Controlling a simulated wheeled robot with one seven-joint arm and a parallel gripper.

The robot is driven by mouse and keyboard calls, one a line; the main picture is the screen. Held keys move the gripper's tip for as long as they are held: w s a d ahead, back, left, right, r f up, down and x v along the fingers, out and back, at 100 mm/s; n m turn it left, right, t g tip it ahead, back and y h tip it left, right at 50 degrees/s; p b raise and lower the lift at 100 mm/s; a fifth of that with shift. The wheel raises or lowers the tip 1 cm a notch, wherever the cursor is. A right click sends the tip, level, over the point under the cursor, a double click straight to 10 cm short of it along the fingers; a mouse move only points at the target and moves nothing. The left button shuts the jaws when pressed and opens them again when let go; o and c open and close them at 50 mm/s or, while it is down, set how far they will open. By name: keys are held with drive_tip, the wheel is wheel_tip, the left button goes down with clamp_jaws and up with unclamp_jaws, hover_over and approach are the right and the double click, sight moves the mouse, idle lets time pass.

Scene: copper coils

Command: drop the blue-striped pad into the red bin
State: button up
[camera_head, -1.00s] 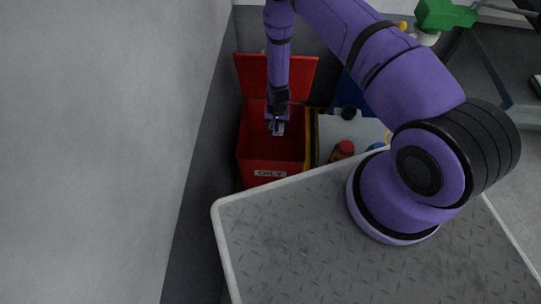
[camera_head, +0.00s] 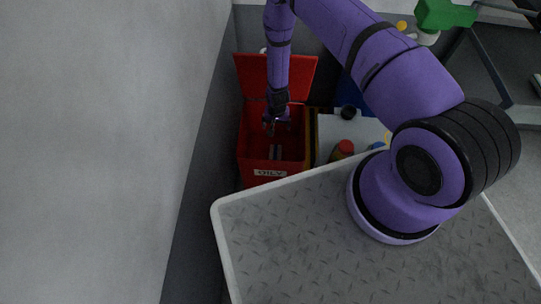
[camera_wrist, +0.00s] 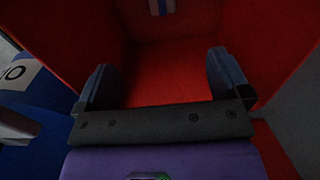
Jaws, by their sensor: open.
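The red bin (camera_head: 247,171) stands open beyond the table, its lid raised at the back and an "OILY" label on its front. My gripper (camera_head: 276,128) points down into the bin's mouth. In the wrist view my gripper (camera_wrist: 161,72) is open, its two fingers wide apart with nothing between them. The pad (camera_head: 275,152), pale and small, shows inside the bin below my gripper, apart from it. The wrist view shows the pad's white and blue-striped end (camera_wrist: 160,7) at the top edge, within the bin's red walls (camera_wrist: 85,35). Whether it rests on the bin floor I cannot tell.
A grey tread-plate table top (camera_head: 300,240) fills the front. Right of the bin is a pale surface with a red-capped bottle (camera_head: 344,148) and other containers. A grey wall (camera_head: 100,150) rises close on the left.

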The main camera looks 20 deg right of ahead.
wheel_tip(320, 180, up, 10)
drive_tip(key=shift+r, duration=0.25)
idle(0.5)
